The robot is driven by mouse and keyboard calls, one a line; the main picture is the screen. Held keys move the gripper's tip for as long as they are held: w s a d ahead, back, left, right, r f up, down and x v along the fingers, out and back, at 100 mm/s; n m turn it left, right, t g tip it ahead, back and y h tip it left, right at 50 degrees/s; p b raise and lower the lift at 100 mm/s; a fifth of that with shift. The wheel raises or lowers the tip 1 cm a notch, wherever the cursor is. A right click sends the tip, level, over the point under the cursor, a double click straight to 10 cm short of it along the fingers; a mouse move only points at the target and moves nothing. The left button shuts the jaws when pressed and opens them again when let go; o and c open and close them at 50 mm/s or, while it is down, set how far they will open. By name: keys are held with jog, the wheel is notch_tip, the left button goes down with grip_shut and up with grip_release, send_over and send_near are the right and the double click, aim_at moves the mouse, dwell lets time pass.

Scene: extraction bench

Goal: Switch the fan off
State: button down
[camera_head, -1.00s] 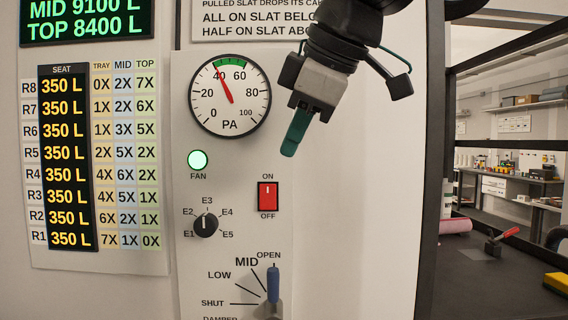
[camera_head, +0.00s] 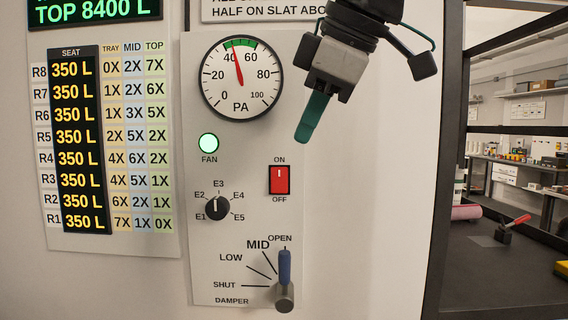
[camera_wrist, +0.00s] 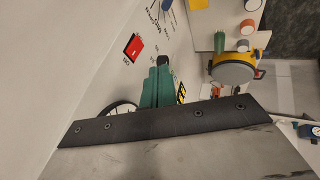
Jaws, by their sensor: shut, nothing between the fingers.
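The red fan rocker switch (camera_head: 279,180) sits on the light panel between the labels ON and OFF, with a white mark on its upper half. The round FAN lamp (camera_head: 208,143) glows green. My gripper (camera_head: 304,138) has its green fingers closed together with nothing between them. It points down, above and a little right of the switch, apart from it. In the wrist view the green fingers (camera_wrist: 160,84) are together, and the red switch (camera_wrist: 133,47) shows to their upper left.
The PA gauge (camera_head: 240,78) is left of my gripper, its needle near 40. The selector knob (camera_head: 217,208) is left of the switch. The blue damper lever (camera_head: 285,268) stands below it near OPEN. A dark frame post (camera_head: 455,170) and bench (camera_head: 520,265) are at right.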

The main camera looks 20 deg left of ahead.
aim_at(283, 176)
jog(key=shift+w+a+f, duration=0.9)
jog(key=shift+w+f, duration=0.3)
jog(key=shift+f, duration=0.25)
jog(key=shift+w+a+f, duration=0.85)
jog(key=shift+w+f, duration=0.4)
jog(key=shift+f, duration=0.25)
jog(key=shift+w+a+f, duration=0.9)
jog(key=shift+w+f, duration=0.3)
jog(key=shift+f, duration=0.25)
